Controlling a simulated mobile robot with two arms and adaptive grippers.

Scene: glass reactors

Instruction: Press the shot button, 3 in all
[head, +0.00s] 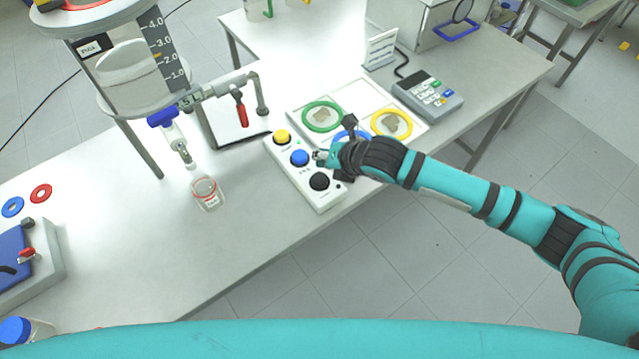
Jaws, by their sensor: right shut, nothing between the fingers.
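A white button box (309,180) lies on the table with a yellow button (282,137), a blue button (299,158) and a black button (320,181) in a row. The labels beside the buttons are too small to read, so I cannot tell which is the shot button. My right gripper (320,156) is shut and empty. Its tip is just right of the blue button; I cannot tell whether it touches the box. A glass beaker (208,196) with a red band stands under the reactor outlet. My left gripper is not in view.
A glass reactor (135,75) with a blue valve and a red-handled side tap stands at the left. A white tray with coloured rings, including a green ring (322,116), and a keypad device (428,97) lie behind my right arm. The table's front middle is clear.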

